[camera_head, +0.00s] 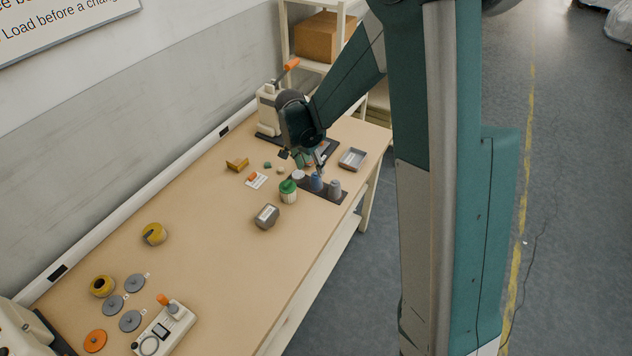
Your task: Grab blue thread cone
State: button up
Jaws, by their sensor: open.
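The blue thread cone (316,183) stands upright on a dark mat (343,198) near the front edge of the table. A grey cone (335,188) stands just right of it on the same mat. A paler cone top (298,175) shows to its left, partly behind a green-topped container. My gripper (317,165) is open and points down just above and behind the blue cone. Whether a finger touches the cone is too small to tell.
A green-topped container (288,191) and a grey tin (267,216) stand left of the cones. A grey tray (352,158) lies to the right. A cream press (269,108) with an orange handle stands behind. The table's middle (205,235) is clear.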

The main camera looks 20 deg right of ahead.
aim_at(315, 175)
jog(key=shift+x, duration=1.1)
jog(key=shift+w+f, duration=0.1)
jog(key=shift+b+x, duration=0.4)
jog(key=shift+x, duration=2.1)
jog(key=shift+w+d, duration=0.1)
jog(key=shift+w, duration=0.05)
jog(key=shift+c, duration=0.7)
jog(key=c, duration=0.9)
